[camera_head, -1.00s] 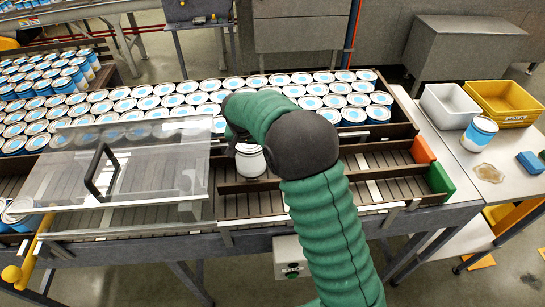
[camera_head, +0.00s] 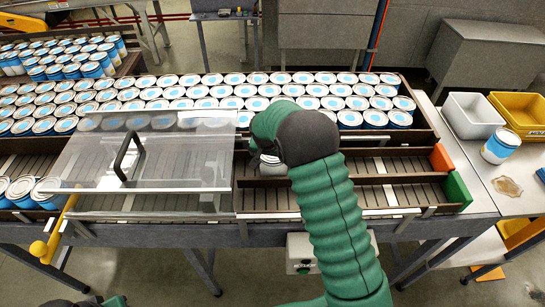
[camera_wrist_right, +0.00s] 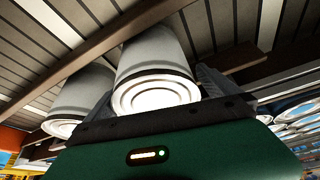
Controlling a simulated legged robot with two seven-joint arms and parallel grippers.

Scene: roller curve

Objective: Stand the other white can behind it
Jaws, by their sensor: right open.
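A white can (camera_head: 272,165) stands in the roller lane, mostly hidden beneath my right arm in the head view. The right wrist view shows two plain white cans. One white can (camera_wrist_right: 155,75) is between the spread fingers of my right gripper (camera_wrist_right: 158,92), its pale round end towards the camera. The other white can (camera_wrist_right: 82,98) is beside it at left, outside the fingers and partly hidden by one. My right gripper is open around the nearer can; whether a finger touches it I cannot tell. My left gripper is not in view.
Rows of blue-labelled cans (camera_head: 300,90) fill the lane behind. A clear cover with a black handle (camera_head: 128,157) lies over the lanes at left. Orange (camera_head: 441,157) and green (camera_head: 457,190) blocks end the lanes at right. The front lane beside my arm is bare.

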